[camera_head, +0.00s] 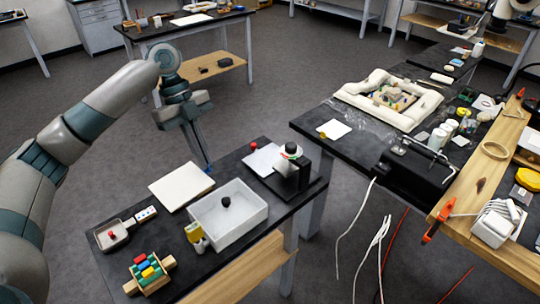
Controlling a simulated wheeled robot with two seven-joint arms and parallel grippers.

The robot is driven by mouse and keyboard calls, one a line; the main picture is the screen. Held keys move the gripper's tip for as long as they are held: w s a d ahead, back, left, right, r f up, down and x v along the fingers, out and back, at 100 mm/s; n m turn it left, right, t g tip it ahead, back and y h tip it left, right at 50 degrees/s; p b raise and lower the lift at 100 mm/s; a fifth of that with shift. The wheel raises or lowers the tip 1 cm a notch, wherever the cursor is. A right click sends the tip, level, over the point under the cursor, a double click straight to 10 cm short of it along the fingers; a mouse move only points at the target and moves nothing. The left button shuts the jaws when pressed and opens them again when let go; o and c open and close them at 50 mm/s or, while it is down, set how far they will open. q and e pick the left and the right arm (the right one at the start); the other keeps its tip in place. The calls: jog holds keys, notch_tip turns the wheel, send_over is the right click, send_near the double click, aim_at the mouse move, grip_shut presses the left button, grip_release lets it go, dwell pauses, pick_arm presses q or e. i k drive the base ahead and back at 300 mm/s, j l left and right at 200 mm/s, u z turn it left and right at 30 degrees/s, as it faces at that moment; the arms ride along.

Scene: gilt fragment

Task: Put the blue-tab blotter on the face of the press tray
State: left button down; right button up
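The blue-tab blotter (180,187) is a pale square sheet lying on the dark near table, with a small blue mark at its far right edge. My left gripper (207,164) points down at that edge, its long thin fingers ending close to the blue mark. The fingers look close together; whether they grip the tab is too small to tell. A white open-topped tray (249,222) with a black knob inside stands right of the blotter and may be the press tray. My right gripper is not in view.
A block rack (150,272) and a small red-knobbed dish (112,235) are in front. A floor gap separates the right workbench (350,150).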

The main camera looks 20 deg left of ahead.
aim_at(268, 160)
jog(key=i, duration=1.35)
